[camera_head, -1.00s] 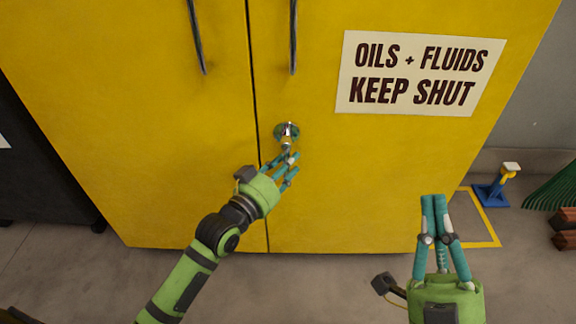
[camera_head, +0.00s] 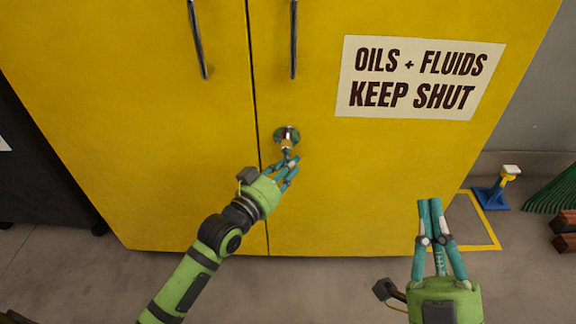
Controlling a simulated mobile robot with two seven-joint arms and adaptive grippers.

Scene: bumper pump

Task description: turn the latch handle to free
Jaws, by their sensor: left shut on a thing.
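The latch handle (camera_head: 287,138) is a small shiny metal piece on a round base, low on the right door of the yellow cabinet (camera_head: 150,120), just right of the door seam. My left gripper (camera_head: 290,160) is shut on the lower end of the handle, and its fingers hide that end. The handle points about straight down. My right gripper (camera_head: 430,204) is in front of the cabinet's lower right, apart from it, with its fingertips close together and nothing between them.
Two dark bar handles, left (camera_head: 198,40) and right (camera_head: 293,38), are on the closed doors. A white sign (camera_head: 420,78) reads "OILS + FLUIDS KEEP SHUT". A blue and yellow stand (camera_head: 493,190), a green broom (camera_head: 555,188) and reddish-brown blocks (camera_head: 566,232) are on the floor at right.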

